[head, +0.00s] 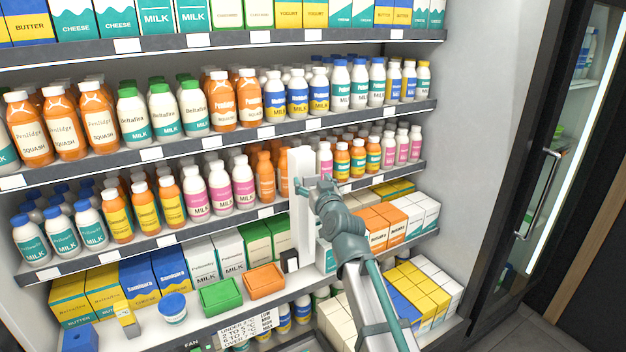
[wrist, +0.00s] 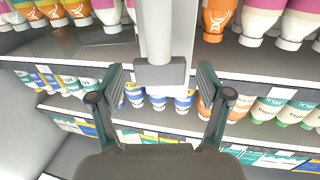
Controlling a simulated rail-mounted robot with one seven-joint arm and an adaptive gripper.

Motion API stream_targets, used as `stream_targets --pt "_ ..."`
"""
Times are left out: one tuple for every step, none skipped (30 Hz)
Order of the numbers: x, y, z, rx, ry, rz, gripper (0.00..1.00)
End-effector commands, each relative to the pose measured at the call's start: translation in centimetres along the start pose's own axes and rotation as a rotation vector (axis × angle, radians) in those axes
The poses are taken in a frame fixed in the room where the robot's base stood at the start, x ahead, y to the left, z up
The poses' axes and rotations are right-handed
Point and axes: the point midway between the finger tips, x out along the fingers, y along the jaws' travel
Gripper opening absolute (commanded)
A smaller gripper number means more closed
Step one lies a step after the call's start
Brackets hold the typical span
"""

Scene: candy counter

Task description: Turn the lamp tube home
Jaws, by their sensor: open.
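A pale upright bar (head: 301,215), which looks like the lamp tube or its housing, stands in front of the middle shelves in the head view. In the wrist view the pale bar (wrist: 167,28) runs down from the top edge into a grey block (wrist: 160,76) at its end. My gripper (head: 316,184) is at the bar's upper part in the head view. In the wrist view my gripper (wrist: 160,72) is open, with one finger on each side of the grey block and a gap on both sides. I cannot tell how the tube is seated or turned.
Bottles stand close behind the bar on the middle shelf (head: 150,237). Cartons and an orange tub (head: 264,281) are on the shelf below. A glass door with a handle (head: 543,197) is at the right.

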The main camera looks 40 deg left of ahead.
Motion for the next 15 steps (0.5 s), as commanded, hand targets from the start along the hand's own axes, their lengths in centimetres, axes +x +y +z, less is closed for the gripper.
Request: stream_targets --pt "0.11 -0.01 0.0 0.0 0.0 0.0 0.77" --pt "0.11 -0.01 0.01 0.0 0.0 0.0 0.77" --pt "0.09 -0.01 0.02 0.0 0.0 0.0 0.77" --pt "0.07 -0.01 0.03 0.0 0.0 0.0 0.77" --pt "0.06 -0.01 0.03 0.0 0.0 0.0 0.77" --pt "0.06 -0.01 0.03 0.0 0.0 0.0 0.77" --pt "0.06 -0.01 0.03 0.0 0.0 0.0 0.77" --pt "0.05 -0.01 0.03 0.0 0.0 0.0 0.72" --pt "0.05 -0.01 0.02 0.0 0.0 0.0 0.65" --pt "0.05 -0.01 0.02 0.0 0.0 0.0 0.6" --pt "0.04 -0.01 0.03 0.0 0.0 0.0 0.55" --pt "0.04 -0.01 0.02 0.0 0.0 0.0 0.49" --pt "0.04 -0.01 0.02 0.0 0.0 0.0 0.44" --pt "0.04 -0.01 0.02 0.0 0.0 0.0 0.39" --pt "0.04 -0.01 0.02 0.0 0.0 0.0 0.32"
